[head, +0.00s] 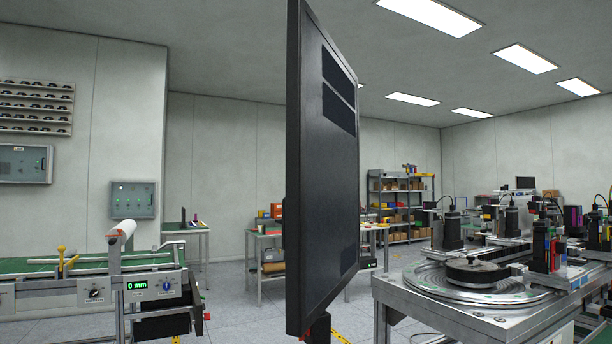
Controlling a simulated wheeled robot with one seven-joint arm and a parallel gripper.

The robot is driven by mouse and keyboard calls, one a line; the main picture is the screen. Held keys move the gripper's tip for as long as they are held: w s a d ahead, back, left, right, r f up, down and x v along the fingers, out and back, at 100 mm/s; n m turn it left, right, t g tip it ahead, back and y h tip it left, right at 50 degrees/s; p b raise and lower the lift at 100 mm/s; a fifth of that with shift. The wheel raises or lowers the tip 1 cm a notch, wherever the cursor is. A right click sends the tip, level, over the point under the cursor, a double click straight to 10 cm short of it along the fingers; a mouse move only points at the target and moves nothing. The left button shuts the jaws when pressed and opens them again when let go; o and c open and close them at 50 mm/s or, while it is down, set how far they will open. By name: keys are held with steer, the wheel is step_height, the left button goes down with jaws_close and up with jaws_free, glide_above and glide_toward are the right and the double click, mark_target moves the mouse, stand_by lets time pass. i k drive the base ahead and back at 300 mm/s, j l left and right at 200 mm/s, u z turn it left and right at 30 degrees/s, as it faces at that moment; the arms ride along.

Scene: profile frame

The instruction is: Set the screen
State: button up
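A large dark flat screen (325,170) stands upright in the middle of the head view, very close. I see it at a steep angle, with its narrow left edge towards me. Its broad visible face is dark, with two darker rectangular patches near the top. Its top runs out of the picture. A dark piece (318,328) with a little red shows under its lower edge; I cannot tell what it is. My gripper is not visible.
At left stands a green-topped machine with a "0 mm" display (137,285) and knobs. At right, a metal workstation (470,318) carries a round turntable (475,283) and several fixtures. Tables and a stocked shelf (402,205) stand behind. Some grey floor (225,310) is clear between.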

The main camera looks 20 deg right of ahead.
mark_target(320, 205)
steer(key=i+j+z, duration=0.25)
steer(key=i+j, duration=0.15)
steer(key=j, duration=0.25)
steer(key=i+j+z, duration=0.1)
steer(key=j, duration=0.25)
steer(key=i+j+z, duration=0.1)
steer(key=i+j, duration=0.15)
steer(key=j+z, duration=0.1)
steer(key=z, duration=1.4)
steer(key=k+j+u, duration=0.15)
steer(key=k+j, duration=0.65)
